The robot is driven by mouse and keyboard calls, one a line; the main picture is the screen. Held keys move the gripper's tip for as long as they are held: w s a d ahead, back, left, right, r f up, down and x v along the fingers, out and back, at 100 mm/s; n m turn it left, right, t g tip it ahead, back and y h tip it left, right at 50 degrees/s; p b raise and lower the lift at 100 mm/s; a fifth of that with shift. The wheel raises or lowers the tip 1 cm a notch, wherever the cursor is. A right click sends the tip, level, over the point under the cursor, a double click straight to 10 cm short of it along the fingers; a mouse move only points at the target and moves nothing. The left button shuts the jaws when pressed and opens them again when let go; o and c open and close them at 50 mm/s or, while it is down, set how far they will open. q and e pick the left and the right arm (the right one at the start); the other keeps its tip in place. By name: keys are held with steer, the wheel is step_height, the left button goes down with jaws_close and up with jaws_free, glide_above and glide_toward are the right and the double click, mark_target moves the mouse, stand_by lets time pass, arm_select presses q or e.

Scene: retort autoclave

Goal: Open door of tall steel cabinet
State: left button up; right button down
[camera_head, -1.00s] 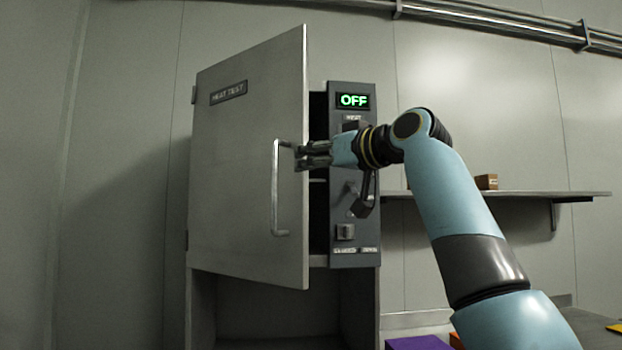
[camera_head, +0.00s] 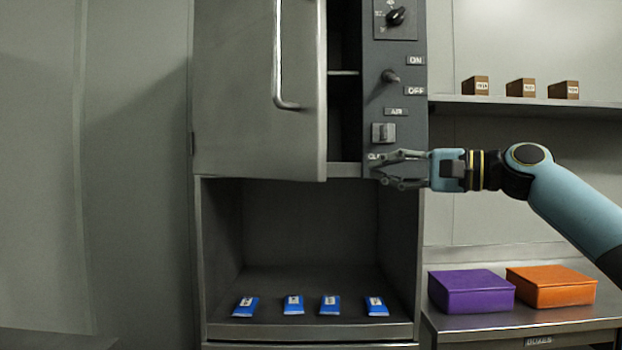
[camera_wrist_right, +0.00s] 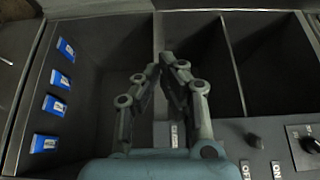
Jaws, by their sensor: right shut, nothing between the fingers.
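The tall steel cabinet (camera_head: 209,260) has its grey door (camera_head: 230,80) ajar. The hinge side is at the left, and a dark gap with a shelf inside shows along the door's right edge. The door's bar handle (camera_head: 278,60) runs down its face; its upper end is out of frame. My right gripper (camera_head: 376,172) is shut and empty in front of the control panel's bottom, right of the door's lower corner, apart from the handle. In the right wrist view its fingertips (camera_wrist_right: 169,58) nearly meet before dark cabinet compartments. My left gripper is not in view.
The control panel (camera_head: 410,130) carries knobs and switches. Several blue packets (camera_head: 293,305) lie in the open lower bay. At the right, purple (camera_head: 470,288) and orange (camera_head: 550,285) boxes sit on a bench, below a shelf (camera_head: 530,103) with three brown boxes.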

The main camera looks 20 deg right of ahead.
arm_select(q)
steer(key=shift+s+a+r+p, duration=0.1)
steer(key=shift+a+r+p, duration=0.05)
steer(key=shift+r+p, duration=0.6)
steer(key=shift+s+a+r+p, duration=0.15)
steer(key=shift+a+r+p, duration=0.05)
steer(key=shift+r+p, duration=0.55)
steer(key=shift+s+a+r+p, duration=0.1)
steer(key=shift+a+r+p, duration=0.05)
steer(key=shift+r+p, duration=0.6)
arm_select(e)
steer(key=shift+w+a+r, duration=0.1)
steer(key=shift+w+a, duration=0.65)
steer(key=shift+a, duration=0.95)
steer(key=shift+w+a+f, duration=0.1)
steer(key=shift+w+a, duration=0.6)
steer(key=shift+a, duration=1)
steer(key=shift+w+a+r, duration=0.1)
steer(key=shift+w+a, duration=0.65)
steer(key=shift+a, duration=0.95)
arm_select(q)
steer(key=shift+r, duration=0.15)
arm_select(e)
steer(key=shift+a, duration=0.1)
